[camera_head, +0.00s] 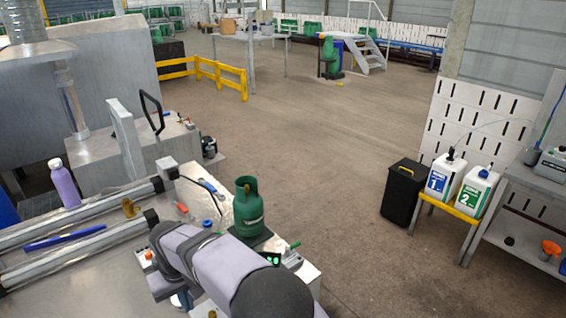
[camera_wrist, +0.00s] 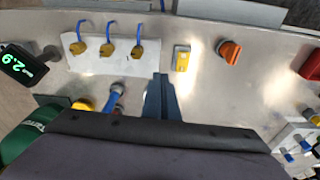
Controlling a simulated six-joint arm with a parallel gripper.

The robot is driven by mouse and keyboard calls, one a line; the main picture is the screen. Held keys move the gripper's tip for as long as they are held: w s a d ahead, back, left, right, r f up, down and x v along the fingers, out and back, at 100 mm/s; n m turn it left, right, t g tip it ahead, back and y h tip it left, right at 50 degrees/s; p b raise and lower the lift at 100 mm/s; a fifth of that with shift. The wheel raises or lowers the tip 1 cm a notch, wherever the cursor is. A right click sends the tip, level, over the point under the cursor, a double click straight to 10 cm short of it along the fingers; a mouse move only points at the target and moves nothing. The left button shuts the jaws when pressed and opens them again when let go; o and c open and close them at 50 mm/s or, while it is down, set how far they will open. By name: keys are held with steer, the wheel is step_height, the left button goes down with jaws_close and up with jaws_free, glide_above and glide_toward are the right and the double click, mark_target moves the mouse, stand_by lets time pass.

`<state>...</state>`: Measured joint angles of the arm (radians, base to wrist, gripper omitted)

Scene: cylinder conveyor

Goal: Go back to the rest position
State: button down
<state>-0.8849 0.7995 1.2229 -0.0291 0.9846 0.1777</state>
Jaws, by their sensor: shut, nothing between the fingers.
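My gripper (camera_wrist: 160,80) shows in the wrist view as two dark blue fingers, closed together with nothing between them. It is above the metal worktop (camera_wrist: 210,90), below the white plate in the picture. In the head view my grey arm reaches over the bench and hides the fingers. The green gas cylinder (camera_head: 248,207) stands upright on a dark base at the right part of the bench. Part of it shows at the left edge of the wrist view (camera_wrist: 28,135), apart from my fingers.
A white plate (camera_wrist: 75,58) carries three brass fittings with blue hoses. An orange knob (camera_wrist: 229,51) and a yellow block (camera_wrist: 182,58) sit nearby. A purple bottle (camera_head: 64,184) stands by the conveyor rails (camera_head: 80,246). Open floor lies behind.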

steer(key=w+d+r+m+b, duration=0.15)
steer(key=d+m, duration=0.25)
steer(key=d, duration=2)
steer(key=s+d+f+m+b, duration=0.1)
steer(key=s+d+f+m, duration=0.1)
steer(key=s+d, duration=0.5)
steer(key=s+d+f+m+g+h+b, duration=0.1)
steer(key=s+d+f+m, duration=0.1)
steer(key=s+d, duration=0.6)
steer(key=d, duration=0.4)
steer(key=shift+s+f, duration=0.15)
steer(key=shift+f, duration=0.25)
steer(key=shift+b, duration=0.3)
